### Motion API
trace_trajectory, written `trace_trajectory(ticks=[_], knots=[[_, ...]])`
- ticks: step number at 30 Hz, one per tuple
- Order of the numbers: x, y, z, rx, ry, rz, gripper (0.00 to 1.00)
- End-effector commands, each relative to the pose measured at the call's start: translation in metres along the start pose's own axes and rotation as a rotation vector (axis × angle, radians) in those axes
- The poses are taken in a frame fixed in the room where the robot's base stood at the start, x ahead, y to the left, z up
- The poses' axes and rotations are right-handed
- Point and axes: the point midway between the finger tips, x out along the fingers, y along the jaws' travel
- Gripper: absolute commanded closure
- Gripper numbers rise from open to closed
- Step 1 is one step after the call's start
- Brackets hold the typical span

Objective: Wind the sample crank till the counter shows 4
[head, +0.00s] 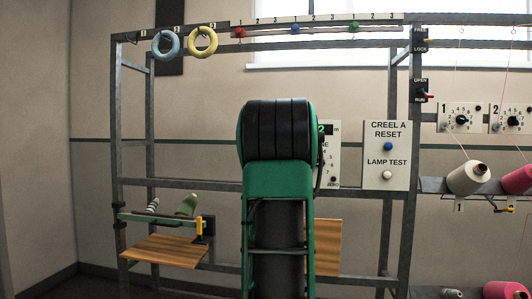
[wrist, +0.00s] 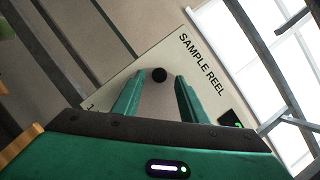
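The SAMPLE REEL panel (wrist: 205,62) is a pale plate seen close and tilted in the wrist view. A round black knob (wrist: 159,74), which looks like the crank's handle, stands out in front of it. My gripper (wrist: 157,82) is open, its two green fingers apart, with the knob between and just past the tips; contact cannot be told. The counter (wrist: 232,119) is a dark window, mostly cut off by my gripper body. In the head view my arm covers most of the panel (head: 331,160); the counter's visible digit (head: 322,129) looks like 2.
Right of the reel panel is a plate with a blue CREEL A RESET button (head: 388,146) and a white LAMP TEST button (head: 387,174). Yarn cones (head: 469,177) stand at right. A wooden board (head: 164,250) is at lower left. Grey frame posts (head: 115,140) surround the area.

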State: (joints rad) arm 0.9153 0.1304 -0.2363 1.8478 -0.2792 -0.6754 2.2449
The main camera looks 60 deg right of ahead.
Motion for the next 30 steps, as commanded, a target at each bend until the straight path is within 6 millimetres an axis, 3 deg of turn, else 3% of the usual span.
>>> trace_trajectory(ticks=[9,15,30], knots=[[-0.059,0.003,0.002,0.001,0.0,0.001,0.61],[-0.084,0.003,0.002,0.0,0.0,0.001,0.61],[-0.091,0.004,0.001,-0.001,0.001,0.001,0.61]])
